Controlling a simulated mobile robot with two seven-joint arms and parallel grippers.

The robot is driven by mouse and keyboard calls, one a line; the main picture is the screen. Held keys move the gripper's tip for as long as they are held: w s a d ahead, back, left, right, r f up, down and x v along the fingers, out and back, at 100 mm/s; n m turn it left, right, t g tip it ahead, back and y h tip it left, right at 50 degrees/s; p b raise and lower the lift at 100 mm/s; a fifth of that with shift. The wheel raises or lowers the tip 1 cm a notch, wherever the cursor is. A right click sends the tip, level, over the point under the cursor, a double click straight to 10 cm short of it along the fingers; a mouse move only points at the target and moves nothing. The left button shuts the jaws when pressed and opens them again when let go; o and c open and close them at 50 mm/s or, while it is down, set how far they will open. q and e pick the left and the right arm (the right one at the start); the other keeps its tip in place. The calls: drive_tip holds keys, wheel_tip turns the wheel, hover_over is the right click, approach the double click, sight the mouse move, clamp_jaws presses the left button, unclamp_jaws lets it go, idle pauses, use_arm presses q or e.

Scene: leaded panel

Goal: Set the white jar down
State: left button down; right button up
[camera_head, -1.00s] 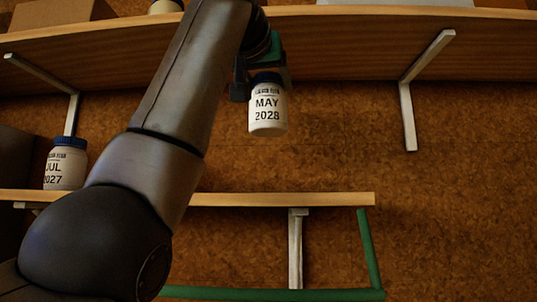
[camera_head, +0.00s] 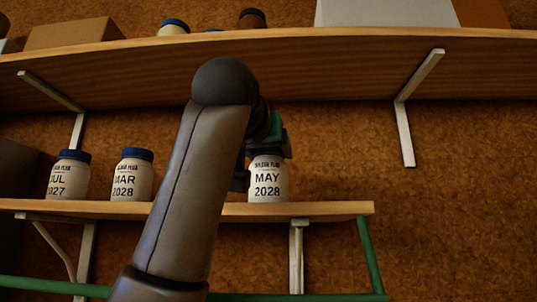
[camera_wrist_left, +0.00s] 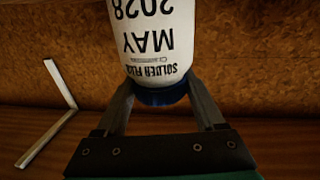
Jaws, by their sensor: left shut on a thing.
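The white jar (camera_head: 268,183), labelled MAY 2028, is upright at the lower shelf (camera_head: 335,210), with its base level with the board's front edge. I cannot tell whether it touches the board. My left gripper (camera_head: 264,156) is shut on the jar near its dark blue lid. In the left wrist view the jar (camera_wrist_left: 158,45) appears upside down, its blue lid (camera_wrist_left: 162,96) between the two fingers of the gripper (camera_wrist_left: 163,92). The jar's bottom is out of that view. My right gripper is not in view.
Two similar jars, JUL 2027 (camera_head: 69,177) and MAR 2028 (camera_head: 132,177), stand on the lower shelf to the left. An upper shelf (camera_head: 330,65) with boxes and jars hangs above. The lower shelf is clear to the held jar's right.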

use_arm(q)
drive_tip(key=shift+s+r, duration=0.1)
drive_tip(key=shift+f, duration=0.2)
drive_tip(key=shift+c, duration=1.9)
unclamp_jaws()
drive_tip(key=o, duration=0.4)
drive_tip(key=shift+s+r, duration=0.1)
drive_tip(key=shift+r, duration=0.1)
drive_tip(key=shift+s+a+b, duration=0.3)
drive_tip(key=shift+s+b, duration=0.45)
drive_tip(key=shift+s, duration=1.2)
drive_tip(key=shift+s+a+b, duration=0.35)
drive_tip(key=shift+s+b, duration=0.4)
drive_tip(key=shift+s, duration=1.15)
drive_tip(key=shift+s+a+b, duration=0.3)
drive_tip(key=shift+s+b, duration=0.45)
drive_tip(key=shift+s, duration=1.2)
